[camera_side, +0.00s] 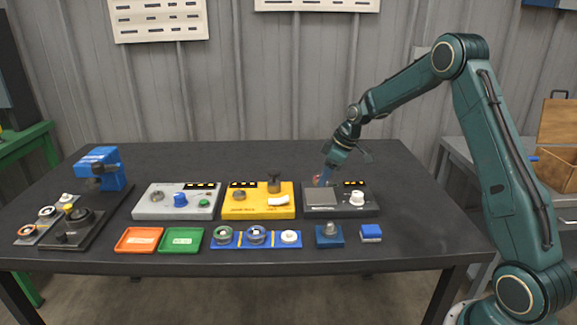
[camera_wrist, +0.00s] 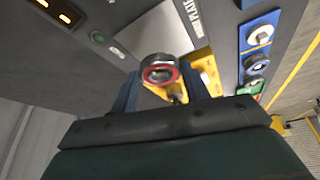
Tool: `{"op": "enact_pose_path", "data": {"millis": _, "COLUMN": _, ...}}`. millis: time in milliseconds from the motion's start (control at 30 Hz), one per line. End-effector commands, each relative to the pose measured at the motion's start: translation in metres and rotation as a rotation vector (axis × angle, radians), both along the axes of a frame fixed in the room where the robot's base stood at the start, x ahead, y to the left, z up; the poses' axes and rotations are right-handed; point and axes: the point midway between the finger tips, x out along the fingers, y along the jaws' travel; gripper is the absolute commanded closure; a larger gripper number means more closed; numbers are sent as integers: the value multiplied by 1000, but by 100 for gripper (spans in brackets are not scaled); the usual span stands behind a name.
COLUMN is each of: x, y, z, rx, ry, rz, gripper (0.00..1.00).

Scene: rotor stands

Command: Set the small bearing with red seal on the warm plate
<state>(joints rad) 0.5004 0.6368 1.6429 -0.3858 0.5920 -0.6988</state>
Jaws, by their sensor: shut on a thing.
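The small bearing with a red seal (camera_wrist: 160,70) is between the blue fingers of my gripper (camera_wrist: 161,86) in the wrist view. In the side view my gripper (camera_side: 321,181) reaches down from the right, and the bearing (camera_side: 316,178) shows as a small red spot at its tips. My gripper is shut on the bearing. The warm plate (camera_side: 321,198) is a flat grey square on a dark unit. The bearing is held over or just behind its rear edge, apparently above it. The plate also shows beyond the bearing in the wrist view (camera_wrist: 152,35).
A white knob (camera_side: 357,197) stands right of the plate. A yellow unit (camera_side: 258,208) is close on its left.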

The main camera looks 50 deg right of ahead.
Motion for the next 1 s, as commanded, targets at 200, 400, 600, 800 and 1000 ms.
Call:
{"op": "enact_pose_path", "data": {"millis": 200, "x": 0, "y": 0, "z": 0, "rx": 0, "ry": 0, "rz": 0, "gripper": 79}}
{"op": "enact_pose_path", "data": {"millis": 400, "x": 0, "y": 0, "z": 0, "rx": 0, "ry": 0, "rz": 0, "gripper": 79}}
{"op": "enact_pose_path", "data": {"millis": 600, "x": 0, "y": 0, "z": -1, "rx": 0, "ry": 0, "rz": 0, "gripper": 79}}
{"op": "enact_pose_path", "data": {"millis": 800, "x": 0, "y": 0, "z": -4, "rx": 1, "ry": 0, "rz": 0, "gripper": 79}}
{"op": "enact_pose_path", "data": {"millis": 1000, "x": 0, "y": 0, "z": -9, "rx": 0, "ry": 1, "rz": 0, "gripper": 79}}
